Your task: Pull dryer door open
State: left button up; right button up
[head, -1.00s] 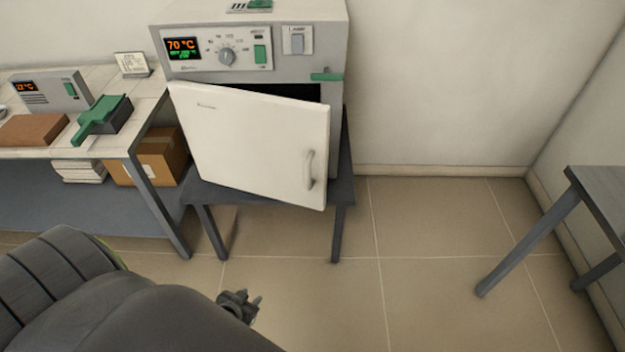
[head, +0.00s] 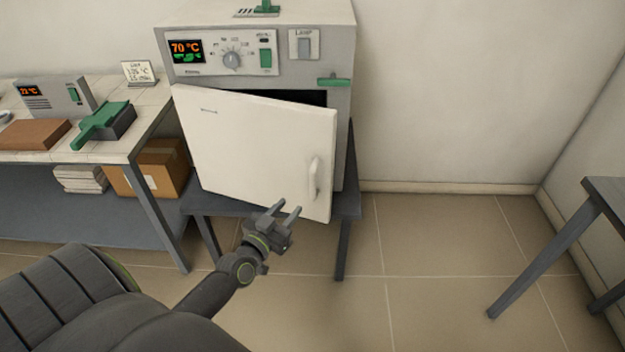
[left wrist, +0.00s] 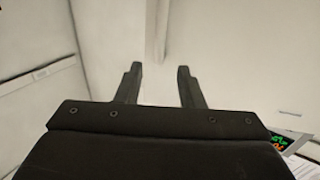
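The dryer (head: 340,55) stands on a dark stand in the head view, its display reading 70 °C. Its white door (head: 250,150) is hinged at the left and stands ajar, with a dark gap at the top right. The door handle (head: 315,178) is a vertical bar near the door's right edge. My left gripper (head: 286,209) is open and empty, in front of the door's lower part, to the left of and below the handle. In the left wrist view its two fingers (left wrist: 158,85) are apart with nothing between them. My right gripper is in neither view.
A bench (head: 150,120) at the left holds a small device (head: 55,97), a brown block (head: 35,134) and a green-handled dark box (head: 105,122). A cardboard box (head: 155,172) sits on its lower shelf. A table (head: 605,200) stands far right. Floor between is clear.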

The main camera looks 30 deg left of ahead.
aim_at(311, 182)
pick_arm(q)
jog(key=w, duration=0.4)
jog(key=w+b, duration=0.1)
jog(key=w, duration=0.6)
jog(key=shift+w+a+f, duration=0.1)
jog(key=shift+w+a, duration=0.2)
jog(key=shift+w, duration=0.65)
grip_shut()
